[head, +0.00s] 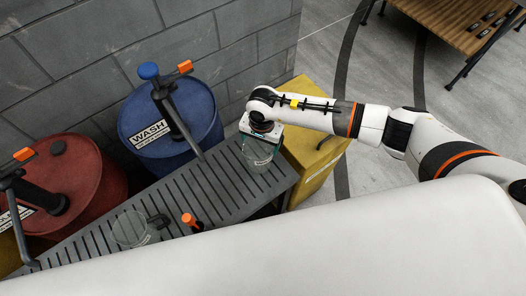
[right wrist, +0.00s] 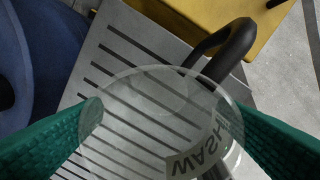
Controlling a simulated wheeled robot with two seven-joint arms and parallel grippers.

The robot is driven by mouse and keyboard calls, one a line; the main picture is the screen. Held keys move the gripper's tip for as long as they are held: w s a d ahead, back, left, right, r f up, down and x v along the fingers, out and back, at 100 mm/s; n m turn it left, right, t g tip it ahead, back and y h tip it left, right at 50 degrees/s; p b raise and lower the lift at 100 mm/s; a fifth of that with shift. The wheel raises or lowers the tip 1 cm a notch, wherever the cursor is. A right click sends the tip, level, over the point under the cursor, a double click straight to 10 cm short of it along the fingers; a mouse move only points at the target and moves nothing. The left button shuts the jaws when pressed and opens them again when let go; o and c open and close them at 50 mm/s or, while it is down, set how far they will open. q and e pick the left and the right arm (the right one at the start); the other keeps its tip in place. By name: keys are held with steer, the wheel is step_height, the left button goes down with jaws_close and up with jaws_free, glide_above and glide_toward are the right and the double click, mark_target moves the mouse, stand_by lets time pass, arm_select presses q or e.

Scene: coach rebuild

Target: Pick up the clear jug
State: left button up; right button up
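A clear jug (head: 257,156) stands on the slatted grey bench, near its right end. In the right wrist view the jug (right wrist: 150,110) has a round rim, a black handle (right wrist: 226,42) at the upper right and a "WASH" label (right wrist: 205,152). My right gripper (head: 260,138) is over the jug, pointing down. Its green fingers (right wrist: 167,112) are spread wide on opposite sides of the jug, close to its wall; firm contact cannot be made out. A second clear vessel (head: 130,229) with a black handle stands farther left on the bench. My left gripper is not in view.
A blue drum (head: 201,113) labelled "WASH" and a red drum (head: 83,181), each with a pump, stand behind the bench (head: 205,185). An orange-topped item (head: 189,220) is near the front edge. A yellow cabinet (head: 312,150) is at the right; a block wall stands behind.

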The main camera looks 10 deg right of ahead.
steer(key=c, duration=0.8)
step_height(320, 180, up, 9)
steer(key=b, duration=0.2)
steer(key=s+d+r+n, duration=0.2)
steer(key=s+d+r, duration=0.1)
steer(key=s+d+r+n, duration=0.2)
steer(key=s+d+r, duration=0.1)
steer(key=r, duration=0.1)
steer(key=s+d+r+n, duration=0.3)
steer(key=r, duration=0.1)
steer(key=shift+s+d, duration=0.2)
steer(key=shift+f, duration=0.1)
